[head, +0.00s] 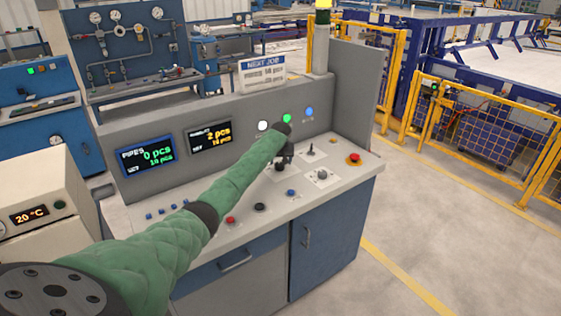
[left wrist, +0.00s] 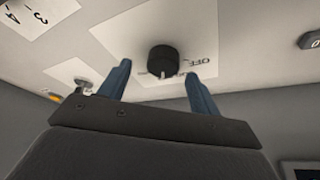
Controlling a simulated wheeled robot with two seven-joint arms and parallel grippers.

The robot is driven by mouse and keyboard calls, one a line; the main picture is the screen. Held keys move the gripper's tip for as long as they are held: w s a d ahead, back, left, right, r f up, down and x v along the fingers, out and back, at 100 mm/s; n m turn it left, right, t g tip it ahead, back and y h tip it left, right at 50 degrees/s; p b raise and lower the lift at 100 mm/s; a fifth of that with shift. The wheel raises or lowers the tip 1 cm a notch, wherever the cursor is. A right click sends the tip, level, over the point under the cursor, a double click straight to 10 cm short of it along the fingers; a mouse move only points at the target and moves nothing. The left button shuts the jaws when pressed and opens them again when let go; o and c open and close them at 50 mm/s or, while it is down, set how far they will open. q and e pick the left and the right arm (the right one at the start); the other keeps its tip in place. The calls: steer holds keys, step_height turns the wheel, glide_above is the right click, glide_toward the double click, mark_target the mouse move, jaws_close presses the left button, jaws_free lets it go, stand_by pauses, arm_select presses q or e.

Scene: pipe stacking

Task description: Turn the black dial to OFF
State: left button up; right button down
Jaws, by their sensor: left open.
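The black dial (left wrist: 162,60) sits on a white label plate (left wrist: 225,62) in the left wrist view. The word OFF is printed on the plate to the right of the dial and reads upside down. A pale mark shows at the dial's lower edge, on the side toward my gripper. My left gripper (left wrist: 158,67) is open, its two blue fingers apart on either side of the dial; I cannot tell whether they touch it. In the head view my left gripper (head: 287,152) is a dark shape low over the console, partly hidden by my green-sleeved arm. My right gripper does not show.
The console top (head: 335,181) also carries a red mushroom button (head: 354,158), a knob on a white plate (head: 322,174), a blue button (head: 291,192), a black button (head: 260,207) and a red button (head: 230,220). An upright panel with screens and lamps stands behind.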

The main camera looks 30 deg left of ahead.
arm_select(q)
steer(key=shift+x, duration=1.05)
steer(key=shift+a+f, duration=0.15)
steer(key=shift+a, duration=0.3)
steer(key=shift+w+d+f, duration=0.15)
steer(key=shift+w+d, duration=0.05)
steer(key=shift+a, duration=0.1)
steer(key=c, duration=1)
steer(key=shift+o, duration=0.2)
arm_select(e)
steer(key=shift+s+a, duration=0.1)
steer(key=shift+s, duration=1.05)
